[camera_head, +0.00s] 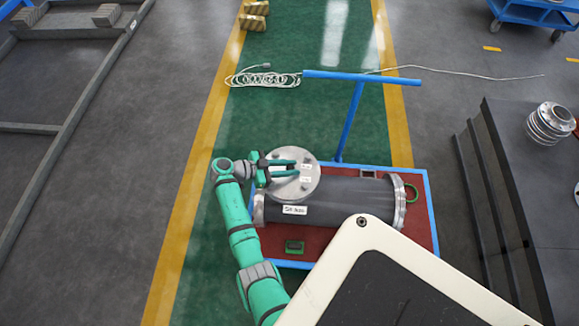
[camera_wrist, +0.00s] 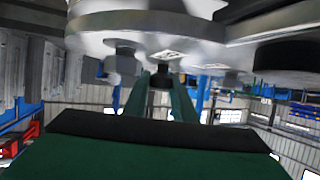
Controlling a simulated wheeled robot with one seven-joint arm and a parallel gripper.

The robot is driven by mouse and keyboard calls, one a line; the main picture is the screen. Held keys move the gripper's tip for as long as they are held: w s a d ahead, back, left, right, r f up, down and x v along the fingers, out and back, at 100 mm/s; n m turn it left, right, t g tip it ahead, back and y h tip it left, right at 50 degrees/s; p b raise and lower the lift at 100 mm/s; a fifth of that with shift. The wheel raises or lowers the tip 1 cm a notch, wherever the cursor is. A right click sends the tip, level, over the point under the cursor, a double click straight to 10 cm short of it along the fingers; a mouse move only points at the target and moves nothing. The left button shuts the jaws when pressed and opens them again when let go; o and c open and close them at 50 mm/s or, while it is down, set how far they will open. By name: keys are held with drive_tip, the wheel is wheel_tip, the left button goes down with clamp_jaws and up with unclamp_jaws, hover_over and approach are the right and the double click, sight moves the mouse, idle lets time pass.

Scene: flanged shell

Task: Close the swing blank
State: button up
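The swing blank appears to be the round metal disc (camera_head: 300,188), with bolt heads and small white labels, at the left top of the shell. The shell (camera_head: 350,204) is a dark cylinder lying on its side with metal end flanges. My gripper (camera_head: 296,167) reaches in from the left over the disc, its two green fingers visibly apart. In the wrist view the fingers (camera_wrist: 160,82) point away, with a small dark part between their tips. I cannot tell whether they touch it. A large metal round (camera_wrist: 150,25) and bolts fill the top of that view.
The shell rests on a red cart (camera_head: 415,235) with a blue frame and a blue T-shaped handle (camera_head: 350,115). A coiled cable (camera_head: 262,80) lies behind. A dark stepped bench (camera_head: 500,190) stands at right. Green floor is free left of the cart.

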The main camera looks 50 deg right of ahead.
drive_tip(key=o, duration=0.4)
drive_tip(key=shift+a+f, duration=0.1)
drive_tip(key=shift+a, duration=0.1)
drive_tip(key=shift+c, duration=0.2)
drive_tip(key=v, duration=1)
drive_tip(key=shift+w+a, duration=0.25)
drive_tip(key=x, duration=1)
drive_tip(key=shift+s+d, duration=0.3)
drive_tip(key=shift+d, duration=0.1)
drive_tip(key=shift+w, duration=0.15)
